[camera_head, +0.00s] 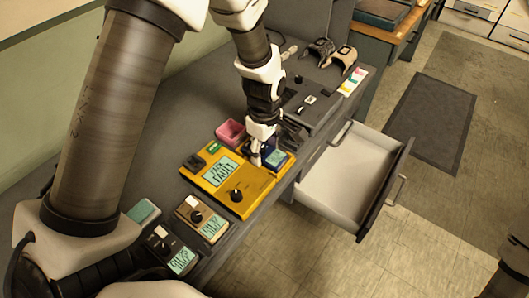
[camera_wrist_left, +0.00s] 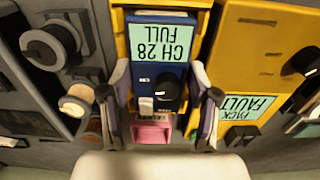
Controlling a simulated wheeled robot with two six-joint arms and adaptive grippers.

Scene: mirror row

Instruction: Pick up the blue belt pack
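The blue belt pack (camera_head: 276,158) sits in a yellow holder on the grey counter, partly hidden by my left gripper in the head view. In the left wrist view the blue belt pack (camera_wrist_left: 146,72) shows a pale label reading "CH 28 FULL" and a black knob. My left gripper (camera_head: 261,153) is at the pack, pointing down. In the wrist view its two fingers (camera_wrist_left: 164,105) stand apart, one on each side of the pack. Slight gaps seem to show beside the pack; firm contact is not visible. My right gripper is not in view.
A yellow pack labelled "PACK FAULT" (camera_head: 240,190) lies close beside the holder. A pink bin (camera_head: 230,131) stands behind. Brown (camera_head: 202,219) and black (camera_head: 170,252) packs lie nearer. An open drawer (camera_head: 345,180) juts out right. Headsets (camera_head: 342,58) lie at the far end.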

